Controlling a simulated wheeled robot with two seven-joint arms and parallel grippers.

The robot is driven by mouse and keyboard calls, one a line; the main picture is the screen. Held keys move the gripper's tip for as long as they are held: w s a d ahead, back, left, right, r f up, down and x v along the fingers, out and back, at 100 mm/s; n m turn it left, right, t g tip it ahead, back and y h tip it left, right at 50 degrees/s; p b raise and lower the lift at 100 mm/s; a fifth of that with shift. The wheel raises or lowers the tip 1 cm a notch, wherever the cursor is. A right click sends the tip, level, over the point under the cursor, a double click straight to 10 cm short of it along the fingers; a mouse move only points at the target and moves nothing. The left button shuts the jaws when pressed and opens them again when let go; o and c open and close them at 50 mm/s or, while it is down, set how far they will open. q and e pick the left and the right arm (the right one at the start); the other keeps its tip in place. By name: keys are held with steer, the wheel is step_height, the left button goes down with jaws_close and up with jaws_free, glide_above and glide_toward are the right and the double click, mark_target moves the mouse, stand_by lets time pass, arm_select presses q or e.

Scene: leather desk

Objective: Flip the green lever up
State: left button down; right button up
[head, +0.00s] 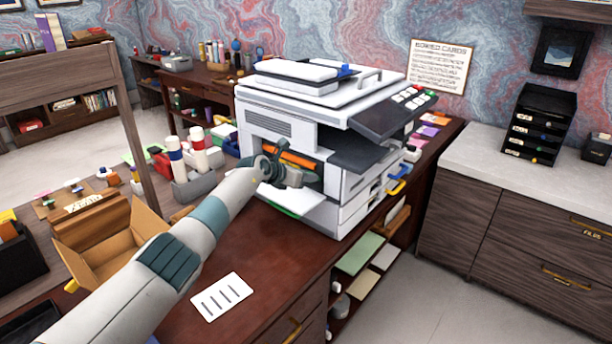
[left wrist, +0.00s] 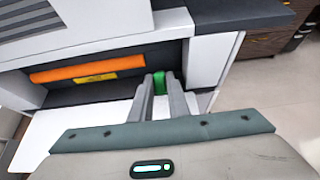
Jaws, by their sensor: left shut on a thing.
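The white copier (head: 345,100) stands on the dark red leather desk, with a side bay open. The green lever (left wrist: 159,82) shows in the left wrist view inside the bay, at its right side. My left gripper (left wrist: 161,88) is shut on it, with one grey finger on each side. In the head view my left gripper (head: 290,175) reaches into the bay and hides the lever. An orange roller (left wrist: 95,66) with a yellow label lies to the left of the lever. My right gripper is in neither view.
A lowered white panel (head: 300,201) lies below the bay. An open cardboard box (head: 100,262) and a printed sheet (head: 221,297) are on the desk nearer me. White bottles in a grey tray (head: 196,185) stand left of the copier.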

arm_select(q)
steer(key=shift+w+r+g+y, duration=0.2)
steer(key=shift+g+y, duration=0.1)
steer(key=shift+g, duration=0.1)
steer(key=shift+d, duration=0.1)
steer(key=c, duration=1.7)
jaws_free()
steer(key=shift+r, duration=0.25)
